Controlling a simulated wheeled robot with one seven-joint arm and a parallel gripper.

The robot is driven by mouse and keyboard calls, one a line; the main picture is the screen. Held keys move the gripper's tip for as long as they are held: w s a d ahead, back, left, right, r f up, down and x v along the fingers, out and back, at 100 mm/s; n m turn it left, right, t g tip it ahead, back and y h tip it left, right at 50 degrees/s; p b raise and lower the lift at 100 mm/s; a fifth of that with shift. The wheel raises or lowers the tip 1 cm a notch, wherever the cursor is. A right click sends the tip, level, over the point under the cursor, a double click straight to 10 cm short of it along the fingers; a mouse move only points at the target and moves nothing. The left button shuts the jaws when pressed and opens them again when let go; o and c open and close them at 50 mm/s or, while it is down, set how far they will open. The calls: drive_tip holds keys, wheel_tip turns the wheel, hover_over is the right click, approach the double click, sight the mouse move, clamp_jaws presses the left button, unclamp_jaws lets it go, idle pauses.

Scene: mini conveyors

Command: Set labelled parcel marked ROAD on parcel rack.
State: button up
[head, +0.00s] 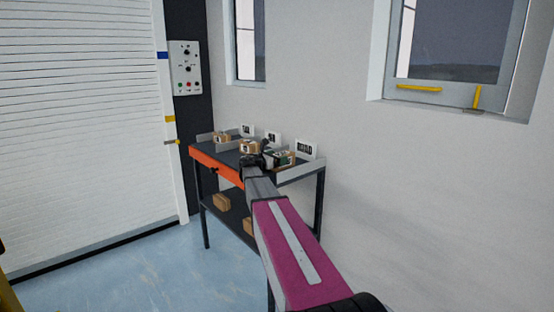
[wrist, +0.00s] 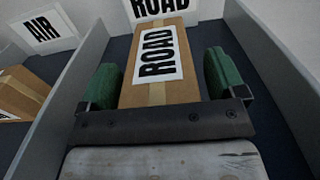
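The ROAD parcel (wrist: 158,60) is a brown carton with tan tape and a white label reading ROAD. It stands on the dark floor of a rack bay, in front of the ROAD sign (wrist: 160,8). My gripper (wrist: 164,88) has its green fingers on either side of the parcel. A narrow gap shows at the right finger; contact at the left cannot be told. In the head view my gripper (head: 277,156) is at the right end of the parcel rack (head: 232,158), by the ROAD sign (head: 306,149), and partly hides the parcel.
Grey dividers (wrist: 262,80) flank the bay closely. The bay to the left has an AIR sign (wrist: 43,31) and another carton (wrist: 20,92). Brown boxes (head: 222,202) lie on the lower shelf. A wall is behind the rack; blue floor (head: 130,270) is clear at left.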

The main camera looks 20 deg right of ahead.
drive_tip(key=shift+r, duration=0.15)
drive_tip(key=v, duration=1.2)
idle(0.8)
